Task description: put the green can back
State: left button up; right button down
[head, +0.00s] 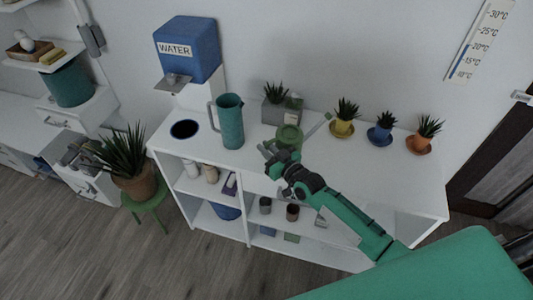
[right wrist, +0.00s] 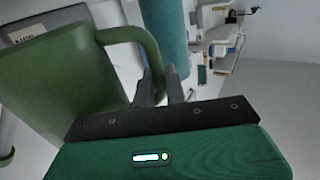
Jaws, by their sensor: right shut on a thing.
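The green can (head: 289,137) is a watering can with a long spout toward the right, at the middle of the white shelf desk's top (head: 350,168). My right gripper (head: 277,160) is at its near side. In the right wrist view the can's body (right wrist: 62,82) fills the left, and its looped handle passes between the fingers of my right gripper (right wrist: 160,85), which is shut on it. I cannot tell whether the can's base touches the desk. My left gripper is not in view.
A tall teal pitcher (head: 229,122) stands left of the can, near a round hole (head: 185,129) and a blue water tank (head: 187,48). A grey box (head: 283,112) and a dark plant are behind. Yellow (head: 342,128), blue (head: 380,135) and orange (head: 420,143) pots stand right. The front right top is clear.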

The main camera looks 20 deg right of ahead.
notch_tip(320, 180, down, 2)
jog(key=shift+f, duration=0.25)
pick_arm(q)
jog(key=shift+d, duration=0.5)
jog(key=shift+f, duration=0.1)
pick_arm(e)
jog(key=c, duration=1.4)
grip_release()
jog(key=shift+f, duration=0.15)
jog(key=shift+c, duration=0.2)
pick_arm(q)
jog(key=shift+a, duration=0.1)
